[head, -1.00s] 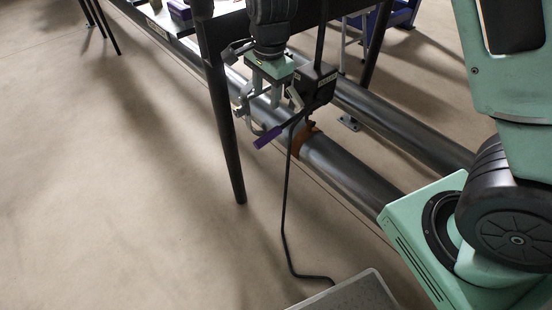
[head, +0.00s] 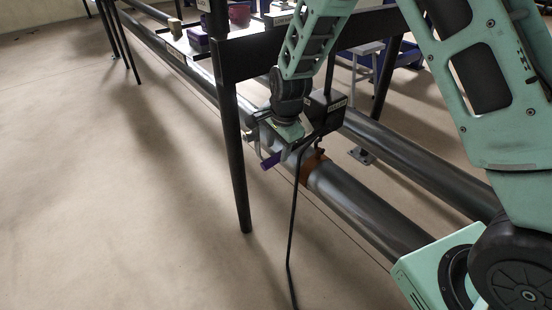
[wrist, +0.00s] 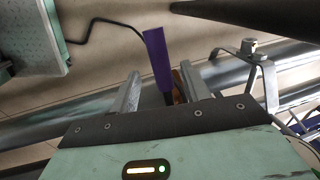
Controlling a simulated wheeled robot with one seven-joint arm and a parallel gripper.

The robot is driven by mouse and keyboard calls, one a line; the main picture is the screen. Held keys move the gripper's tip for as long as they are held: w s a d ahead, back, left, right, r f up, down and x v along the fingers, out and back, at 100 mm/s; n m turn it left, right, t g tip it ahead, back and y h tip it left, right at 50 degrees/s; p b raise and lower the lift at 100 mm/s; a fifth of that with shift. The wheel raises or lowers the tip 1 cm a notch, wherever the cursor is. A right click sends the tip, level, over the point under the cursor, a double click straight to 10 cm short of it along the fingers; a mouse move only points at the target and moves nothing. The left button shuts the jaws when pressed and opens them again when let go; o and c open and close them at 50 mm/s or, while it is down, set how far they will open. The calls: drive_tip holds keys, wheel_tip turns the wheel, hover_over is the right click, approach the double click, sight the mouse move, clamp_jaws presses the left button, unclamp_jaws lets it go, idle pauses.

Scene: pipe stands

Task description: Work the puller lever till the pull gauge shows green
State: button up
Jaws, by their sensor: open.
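The puller is a black box (head: 325,110) on a post beside the table leg, above the near pipe. Its lever has a purple grip (head: 271,161), partly hidden by my gripper (head: 277,154) in the head view. In the wrist view the purple grip (wrist: 157,58) and its dark shaft lie in line with the gap between the fingers of my open gripper (wrist: 160,82). The fingers stand on either side of it; I cannot tell contact or depth. I cannot make out a pull gauge or its colour in either view.
A long grey pipe (head: 365,205) with a brown band (head: 312,166) runs under the puller, with a second pipe (head: 410,152) behind. A dark table leg (head: 235,165) stands just left. A black cable (head: 292,225) hangs to the floor. The floor at left is clear.

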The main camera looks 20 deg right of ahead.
sight(276, 157)
drive_tip(key=shift+w+a+f, duration=0.1)
drive_tip(key=shift+w+f, duration=0.1)
drive_tip(key=shift+f, duration=0.8)
drive_tip(key=shift+w+a+f, duration=0.1)
drive_tip(key=shift+w+f, duration=0.1)
drive_tip(key=shift+f, duration=0.8)
clamp_jaws()
wheel_tip(276, 157, up, 11)
drive_tip(key=d+g+y+p, duration=0.1)
drive_tip(key=d+y+p, duration=0.1)
drive_tip(key=y+p, duration=0.3)
drive_tip(key=shift+w+p, duration=0.3)
drive_tip(key=shift+p, duration=0.55)
drive_tip(key=shift+f, duration=0.1)
unclamp_jaws()
